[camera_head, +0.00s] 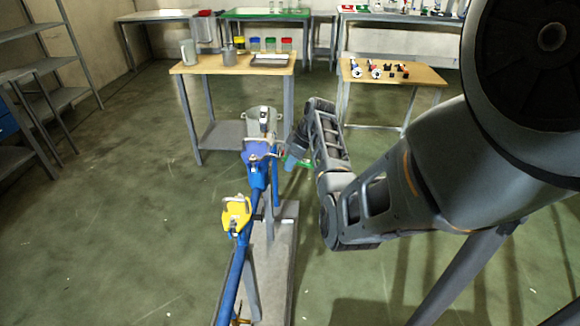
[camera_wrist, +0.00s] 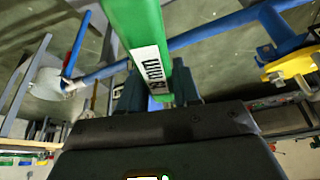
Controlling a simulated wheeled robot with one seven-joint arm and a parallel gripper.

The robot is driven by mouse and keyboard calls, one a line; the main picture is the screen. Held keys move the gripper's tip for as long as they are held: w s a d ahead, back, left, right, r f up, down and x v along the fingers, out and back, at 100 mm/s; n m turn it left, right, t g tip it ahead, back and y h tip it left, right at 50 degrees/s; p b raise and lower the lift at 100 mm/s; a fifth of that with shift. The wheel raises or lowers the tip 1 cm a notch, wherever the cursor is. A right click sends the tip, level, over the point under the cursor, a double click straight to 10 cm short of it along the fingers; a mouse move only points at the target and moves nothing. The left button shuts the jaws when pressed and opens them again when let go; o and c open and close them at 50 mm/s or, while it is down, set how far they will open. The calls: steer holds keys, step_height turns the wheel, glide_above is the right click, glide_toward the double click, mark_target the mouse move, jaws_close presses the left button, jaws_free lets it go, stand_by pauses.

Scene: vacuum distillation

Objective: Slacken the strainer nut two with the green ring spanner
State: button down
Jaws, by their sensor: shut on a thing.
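The green ring spanner (camera_wrist: 135,30) is in my gripper (camera_wrist: 158,98). In the wrist view its flat green shank with a white printed label runs up out of the top edge, so its ring end is out of view. In the head view only small green bits of the spanner (camera_head: 291,162) show beside my gripper, right of the blue pipe. My arm hides most of the gripper there. The pipe (camera_head: 240,268) carries a yellow fitting (camera_head: 237,212), a blue-violet fitting (camera_head: 257,152) and a grey one (camera_head: 262,121). I cannot tell which nut is strainer nut two, or whether the spanner touches one.
The pipe stands on a grey base (camera_head: 282,262) close left of my arm. Behind are a wooden-topped table (camera_head: 225,66) with containers and a tray, and a smaller table (camera_head: 425,76) with small parts. Shelves (camera_head: 45,75) stand at the left. Open floor lies at the left.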

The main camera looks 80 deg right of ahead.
steer(key=shift+d+n, duration=0.3)
steer(key=shift+d, duration=0.2)
steer(key=shift+r+p, duration=3)
steer(key=shift+r, duration=1.25)
steer(key=shift+s, duration=0.15)
